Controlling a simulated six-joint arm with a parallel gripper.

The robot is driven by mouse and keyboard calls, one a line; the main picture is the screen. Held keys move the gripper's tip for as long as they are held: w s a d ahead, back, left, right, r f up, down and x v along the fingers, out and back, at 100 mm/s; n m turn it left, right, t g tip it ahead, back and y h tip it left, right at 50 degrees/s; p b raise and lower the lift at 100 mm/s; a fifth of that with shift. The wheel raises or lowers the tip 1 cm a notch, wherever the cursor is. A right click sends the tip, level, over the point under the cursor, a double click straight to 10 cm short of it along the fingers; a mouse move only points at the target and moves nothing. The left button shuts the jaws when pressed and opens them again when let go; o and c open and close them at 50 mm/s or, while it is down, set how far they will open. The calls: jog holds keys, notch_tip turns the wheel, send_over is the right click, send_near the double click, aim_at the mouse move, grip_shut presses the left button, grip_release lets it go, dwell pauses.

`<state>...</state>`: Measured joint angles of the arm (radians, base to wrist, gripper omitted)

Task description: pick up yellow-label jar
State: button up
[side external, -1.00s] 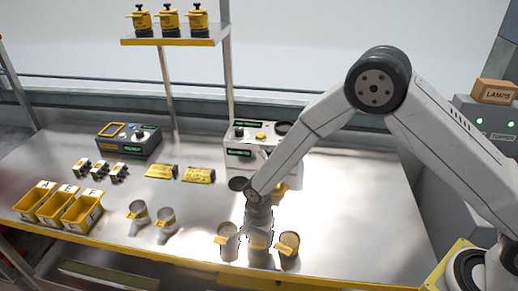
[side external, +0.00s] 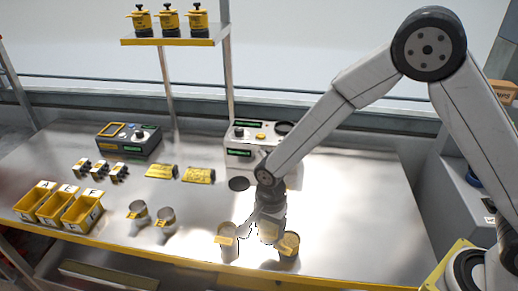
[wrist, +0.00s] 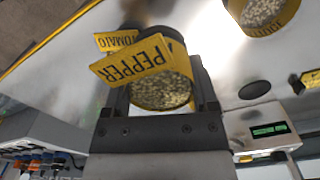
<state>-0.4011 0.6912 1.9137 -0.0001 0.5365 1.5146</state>
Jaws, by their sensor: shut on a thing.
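A yellow-label jar (wrist: 152,75) is between my gripper's fingers (wrist: 161,88) in the wrist view. Its label reads PEPPER and its open top shows pale seeds. My gripper (side external: 268,225) is shut on this jar, and in the side view the jar (side external: 268,236) appears raised slightly above the bench. A jar (side external: 228,245) stands to its left and another yellow-banded jar (side external: 289,248) to its right. The wrist view shows part of a TOMATO label (wrist: 116,40) behind the held jar, and another seed-filled jar (wrist: 263,14) at the top.
Two metal cups (side external: 166,217) and yellow bins (side external: 82,212) are at left. A grey machine with a green display (side external: 240,152) stands behind, with a black disc (side external: 239,184) before it. Yellow packets (side external: 198,175) lie mid-bench. The right bench is clear.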

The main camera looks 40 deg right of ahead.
jog(key=s+d+r, duration=0.3)
jog(key=s+r, duration=0.3)
jog(key=s, duration=0.4)
jog(key=shift+s+d, duration=0.2)
jog(key=shift+r, duration=0.1)
dwell(0.4)
jog(key=w+d+r+n, duration=0.1)
jog(key=w+d+n, duration=0.9)
jog(key=d+n, duration=0.2)
jog(key=shift+w+d+r+n, duration=0.25)
jog(key=shift+d+n, duration=0.15)
jog(key=shift+d, duration=0.25)
jog(key=shift+a, duration=0.15)
dwell(0.5)
